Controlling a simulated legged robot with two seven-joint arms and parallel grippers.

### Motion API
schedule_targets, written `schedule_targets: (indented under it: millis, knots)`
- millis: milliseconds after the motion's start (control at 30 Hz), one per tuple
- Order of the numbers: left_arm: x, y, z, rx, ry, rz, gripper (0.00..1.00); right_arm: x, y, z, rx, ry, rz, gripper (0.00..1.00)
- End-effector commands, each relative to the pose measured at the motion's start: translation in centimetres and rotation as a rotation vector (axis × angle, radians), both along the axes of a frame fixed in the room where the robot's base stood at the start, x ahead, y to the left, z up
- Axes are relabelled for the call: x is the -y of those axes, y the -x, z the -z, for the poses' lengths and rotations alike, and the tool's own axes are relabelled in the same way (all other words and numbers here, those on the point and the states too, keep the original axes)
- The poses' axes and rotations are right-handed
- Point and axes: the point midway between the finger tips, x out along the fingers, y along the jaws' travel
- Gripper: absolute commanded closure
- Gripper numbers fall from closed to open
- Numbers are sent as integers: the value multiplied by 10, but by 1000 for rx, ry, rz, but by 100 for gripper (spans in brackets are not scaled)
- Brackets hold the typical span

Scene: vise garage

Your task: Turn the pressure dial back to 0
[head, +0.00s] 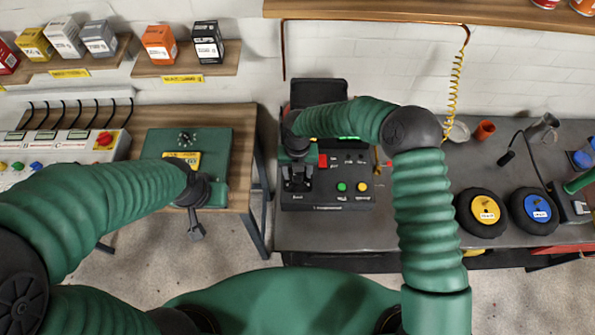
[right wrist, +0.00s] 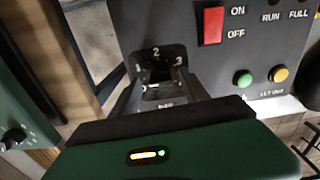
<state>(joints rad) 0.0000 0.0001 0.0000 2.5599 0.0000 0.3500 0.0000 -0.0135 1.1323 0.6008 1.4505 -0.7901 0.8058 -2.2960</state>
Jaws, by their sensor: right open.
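A numbered dial (right wrist: 157,53), marked 1, 2 and 3, is on the lower left of a black machine's front panel (head: 327,165). My right gripper (head: 297,184) is open in front of it, with dark fingers around the dial area in the right wrist view (right wrist: 155,88). The fingers and wrist hide part of the dial, and I cannot tell its pointer's setting or whether they touch it. My left gripper (head: 196,228) hangs at the front of a green box (head: 217,150); its jaw state is unclear. That box carries a dark knob (head: 185,138) and a yellow label.
The machine's panel has a red switch (right wrist: 213,25), a green button (right wrist: 243,79) and a yellow button (right wrist: 279,74). A grey control unit (head: 75,150) stands at left. Two black wheels, with yellow (head: 484,210) and blue (head: 537,208) hubs, lie on the right bench. A shelf hangs above.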

Motion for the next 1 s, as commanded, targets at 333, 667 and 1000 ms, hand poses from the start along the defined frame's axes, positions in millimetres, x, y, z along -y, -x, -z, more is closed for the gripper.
schedule_targets:
  millis: [333, 667, 1000]
  knots:
    - [0, 0, 15, 0, 0, 0, 100, 0, -3, -89, 5, -1, 2, 47]
    - [0, 0, 20, 0, 0, 0, 100, 0, -3, -156, 0, 0, 2, 47]
    - [0, 0, 20, 0, 0, 0, 100, -1, -3, -160, -1, 0, 3, 47]
